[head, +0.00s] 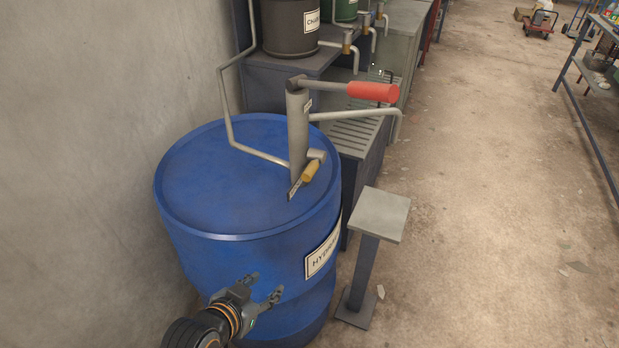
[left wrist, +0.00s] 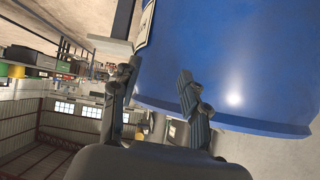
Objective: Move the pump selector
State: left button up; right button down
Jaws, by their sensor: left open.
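A hand pump (head: 298,128) stands upright on top of a blue drum (head: 215,185). It has a red-gripped lever (head: 372,92) pointing right and a curved spout. My left gripper (head: 267,285) is open and empty, in front of the drum's side and well below the selector. In the left wrist view the open fingers of my left gripper (left wrist: 158,92) show with the blue drum wall (left wrist: 235,70) beyond them. My right gripper is not in view.
A grey stand with a square top (head: 380,214) stands right of the drum. Behind it are a slatted bench (head: 350,134) and a dark container (head: 290,28). A bent pipe (head: 228,110) runs along the wall to the pump. The floor at right is mostly clear.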

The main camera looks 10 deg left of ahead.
aim_at(303, 182)
pick_arm(q)
jog(key=w+d+r+m+t+h, duration=0.1)
jog(key=w+d+r+t, duration=0.1)
jog(key=w+r+t, duration=0.35)
jog(key=w+d+r+t+h, duration=0.1)
jog(key=w+r+t, duration=0.15)
jog(key=r, duration=0.55)
jog(key=shift+g, duration=0.4)
jog(key=p+x, duration=0.1)
jog(key=x, duration=1.3)
jog(key=shift+s+d+f, duration=0.1)
grip_shut()
